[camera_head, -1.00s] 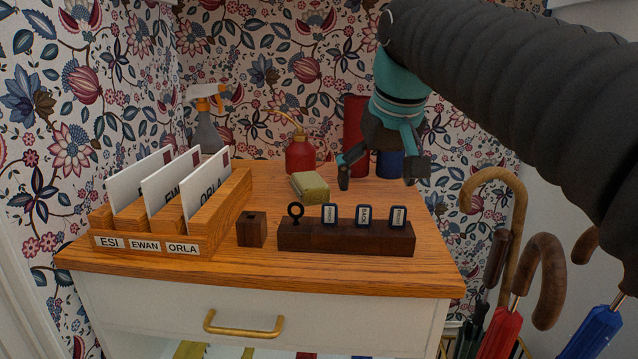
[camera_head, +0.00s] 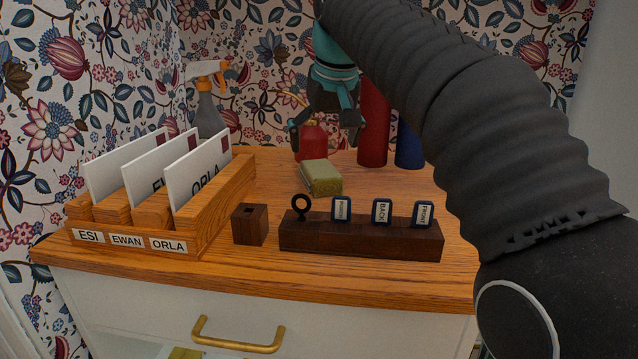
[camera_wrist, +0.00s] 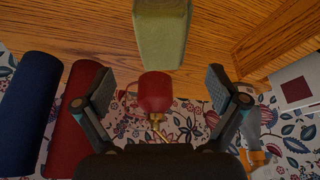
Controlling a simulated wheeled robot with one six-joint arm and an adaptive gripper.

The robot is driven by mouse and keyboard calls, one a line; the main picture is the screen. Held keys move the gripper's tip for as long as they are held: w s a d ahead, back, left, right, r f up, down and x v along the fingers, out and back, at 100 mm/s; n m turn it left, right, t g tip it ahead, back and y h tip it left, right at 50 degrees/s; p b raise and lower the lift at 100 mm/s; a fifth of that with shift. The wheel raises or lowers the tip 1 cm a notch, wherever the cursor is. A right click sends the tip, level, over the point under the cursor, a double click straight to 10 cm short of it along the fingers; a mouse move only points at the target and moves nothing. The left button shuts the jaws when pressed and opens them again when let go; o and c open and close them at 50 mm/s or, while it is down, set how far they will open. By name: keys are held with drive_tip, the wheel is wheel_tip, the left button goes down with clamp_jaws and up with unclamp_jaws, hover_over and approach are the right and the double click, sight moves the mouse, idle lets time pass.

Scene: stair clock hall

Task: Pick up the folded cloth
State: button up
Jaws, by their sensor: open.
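The folded cloth (camera_head: 321,178) is a small green-yellow block lying on the wooden cabinet top, behind the dark key rack. In the wrist view the cloth (camera_wrist: 162,32) shows at the top middle, beyond the fingertips. My gripper (camera_head: 325,138) hangs above and behind the cloth, in front of the red oil can (camera_head: 312,140). In the wrist view my gripper (camera_wrist: 160,88) has its two fingers wide apart with nothing held between them. The cloth is apart from both fingers.
Left is a wooden letter rack (camera_head: 228,190) with envelopes. In front are a small dark block (camera_head: 249,225) and a key rack (camera_head: 360,238) with tags. Behind stand a spray bottle (camera_head: 207,108), a red cylinder (camera_head: 373,125) and a blue cylinder (camera_head: 408,148). Bare wood surrounds the cloth.

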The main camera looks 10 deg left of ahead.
sight(320, 168)
drive_tip(key=shift+s+b+x, duration=0.15)
drive_tip(key=shift+b+x, duration=0.35)
drive_tip(key=shift+x, duration=1.2)
drive_tip(key=shift+s+b+x, duration=0.15)
drive_tip(key=shift+b+x, duration=0.3)
drive_tip(key=shift+x, duration=1.3)
drive_tip(key=shift+d, duration=0.15)
drive_tip(key=c, duration=1.4)
drive_tip(key=shift+o, duration=0.2)
drive_tip(key=shift+r, duration=0.45)
wheel_tip(320, 168, up, 4)
drive_tip(key=shift+d+f+p, duration=0.1)
drive_tip(key=shift+p, duration=0.95)
drive_tip(key=s+d+r, duration=0.3)
drive_tip(key=d+r, duration=0.3)
drive_tip(key=d, duration=0.5)
drive_tip(key=shift+s+p, duration=0.15)
drive_tip(key=shift+p, duration=0.2)
drive_tip(key=shift+r, duration=0.15)
drive_tip(key=o, duration=0.5)
drive_tip(key=shift+c, duration=1.3)
